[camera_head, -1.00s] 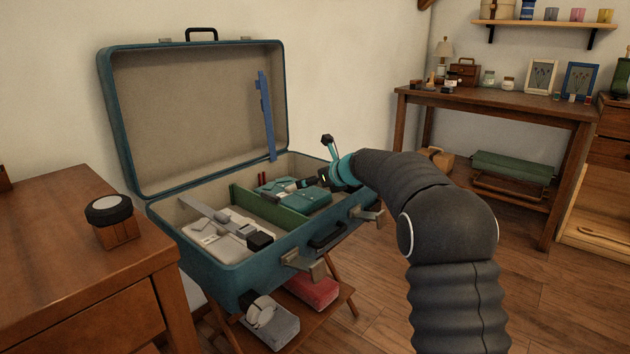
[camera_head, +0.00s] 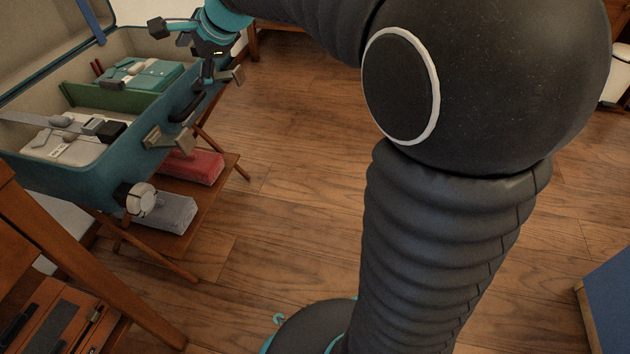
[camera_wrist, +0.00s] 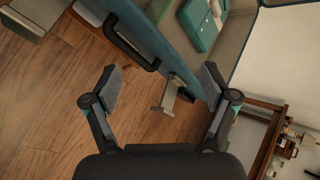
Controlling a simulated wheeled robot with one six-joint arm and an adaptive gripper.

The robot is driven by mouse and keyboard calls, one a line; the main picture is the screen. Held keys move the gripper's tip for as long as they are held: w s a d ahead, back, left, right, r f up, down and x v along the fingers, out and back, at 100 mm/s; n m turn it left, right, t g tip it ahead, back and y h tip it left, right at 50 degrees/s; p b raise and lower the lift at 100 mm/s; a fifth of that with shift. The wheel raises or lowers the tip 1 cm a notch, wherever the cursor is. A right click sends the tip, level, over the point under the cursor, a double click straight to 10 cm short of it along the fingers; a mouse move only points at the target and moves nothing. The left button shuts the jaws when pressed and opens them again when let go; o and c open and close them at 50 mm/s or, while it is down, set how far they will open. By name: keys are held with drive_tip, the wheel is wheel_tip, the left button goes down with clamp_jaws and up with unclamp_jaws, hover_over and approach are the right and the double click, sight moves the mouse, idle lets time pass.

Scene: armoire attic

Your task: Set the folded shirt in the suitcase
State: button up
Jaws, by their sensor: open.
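A teal folded cloth, apparently the shirt (camera_head: 151,77), lies in the rear compartment of the open suitcase (camera_head: 100,176), behind a green divider. Pale grey items lie on it. It also shows near the top of the wrist view (camera_wrist: 199,22). My gripper (camera_head: 184,48) is open and empty, above the suitcase's front right rim and apart from the cloth. In the wrist view its spread fingers (camera_wrist: 160,86) frame a metal latch (camera_wrist: 169,98) on the suitcase front. The suitcase's far left part is cut off in the head view.
The near compartment holds a pale folded piece (camera_head: 72,140) with grey and black items. The stand's lower shelf bears a red bundle (camera_head: 190,167) and a grey one (camera_head: 172,213). A wooden piece of furniture (camera_head: 60,255) stands at left. The floor (camera_head: 285,190) right of the stand is clear.

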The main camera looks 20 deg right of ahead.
drive_tip(key=s+d+f+n+h, duration=0.2)
drive_tip(key=s+d+f+n, duration=0.1)
drive_tip(key=s, duration=0.7)
drive_tip(key=s+d+f+n+g+h, duration=0.1)
drive_tip(key=s+d+f+n, duration=0.2)
drive_tip(key=s, duration=0.8)
drive_tip(key=s+d+f+n+h, duration=0.2)
drive_tip(key=s+d+f+n, duration=0.2)
drive_tip(key=s+n, duration=0.5)
drive_tip(key=shift+s+d+g+h, duration=0.3)
drive_tip(key=shift+s+d+g, duration=0.1)
drive_tip(key=shift+s+d, duration=0.55)
drive_tip(key=shift+d, duration=0.1)
drive_tip(key=shift+c, duration=0.3)
